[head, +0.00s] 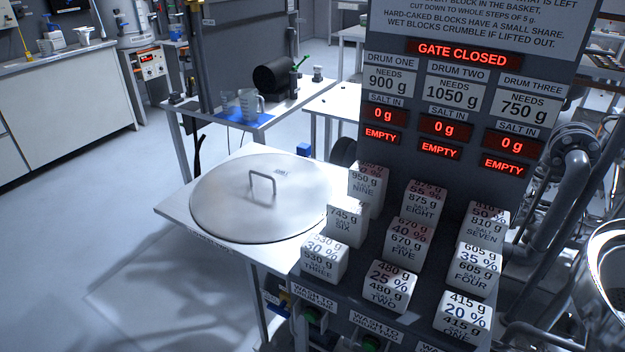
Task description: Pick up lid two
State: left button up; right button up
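A large round silver lid (225,213) lies flat on a white table (180,207) left of the block stand. An upright U-shaped metal handle (262,184) stands near its middle. A small label (282,172) on the lid is too small to read, so I cannot tell its number. The lid's right edge comes close to the white blocks. No other lid shows clearly. Neither of my grippers is in view.
Several labelled white salt blocks (390,288) stand on a dark stand in front of a panel reading "GATE CLOSED" (463,53). A shiny round vessel (608,262) is at the right edge. A jug (250,103) stands on a back table. The left floor is clear.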

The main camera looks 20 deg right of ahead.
aim_at(264, 197)
jog(key=i+j+z, duration=0.15)
jog(key=j+z, duration=0.25)
jog(key=i+j+z, duration=0.1)
jog(key=j+z, duration=0.25)
jog(key=j, duration=0.15)
jog(key=j+z, duration=0.75)
jog(key=j, duration=0.25)
